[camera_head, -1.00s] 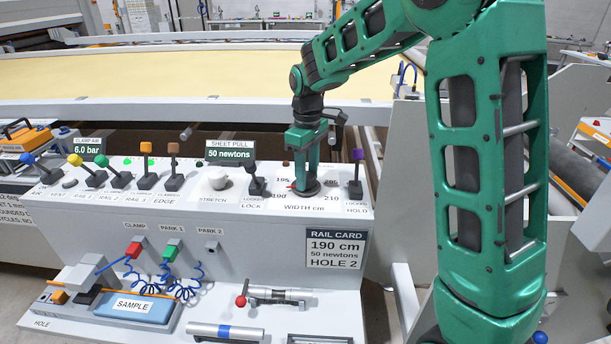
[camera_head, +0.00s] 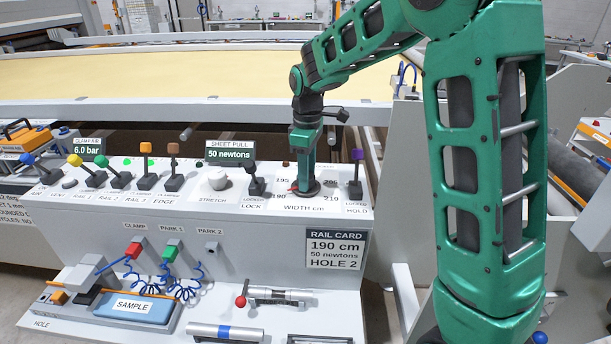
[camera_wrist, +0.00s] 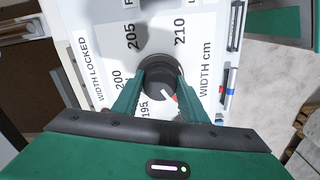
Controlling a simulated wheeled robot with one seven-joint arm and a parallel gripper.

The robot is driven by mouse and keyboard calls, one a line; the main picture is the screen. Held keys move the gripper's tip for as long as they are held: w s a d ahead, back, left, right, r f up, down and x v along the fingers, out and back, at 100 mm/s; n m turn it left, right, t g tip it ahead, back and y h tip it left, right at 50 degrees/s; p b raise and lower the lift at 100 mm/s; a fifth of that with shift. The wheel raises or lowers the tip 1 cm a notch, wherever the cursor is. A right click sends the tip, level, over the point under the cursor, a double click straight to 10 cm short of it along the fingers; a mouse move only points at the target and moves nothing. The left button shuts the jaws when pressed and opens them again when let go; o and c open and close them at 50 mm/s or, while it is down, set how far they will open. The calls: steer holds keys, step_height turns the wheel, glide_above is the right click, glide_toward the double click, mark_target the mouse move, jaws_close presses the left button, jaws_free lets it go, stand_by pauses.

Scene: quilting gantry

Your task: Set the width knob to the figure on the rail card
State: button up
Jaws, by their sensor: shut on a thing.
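The dark round width knob (camera_wrist: 160,70) sits on the white console top, inside a ring of figures. My gripper (camera_head: 305,188) points down from above and is shut on the knob. In the wrist view its two green fingers (camera_wrist: 150,98) flank the knob. A red and white pointer (camera_wrist: 171,97) shows between the fingers, near 195; 190 is hidden there. In the head view the red tip (camera_head: 294,187) is at the knob's left, between 195 and 190. The rail card (camera_head: 336,249) on the console front reads 190 cm, 50 newtons, HOLE 2.
The lock lever (camera_head: 256,182) stands left of the knob and the purple-topped hold lever (camera_head: 356,172) close on its right. The sheet pull display (camera_head: 230,152) reads 50 newtons.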

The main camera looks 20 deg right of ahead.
steer(key=o, duration=0.9)
steer(key=shift+w+d+r, duration=0.15)
steer(key=shift+w+d, duration=0.1)
steer(key=shift+o, duration=0.7)
steer(key=shift+s, duration=0.1)
steer(key=shift+a, duration=0.1)
step_height(320, 180, up, 11)
steer(key=shift+f, duration=0.2)
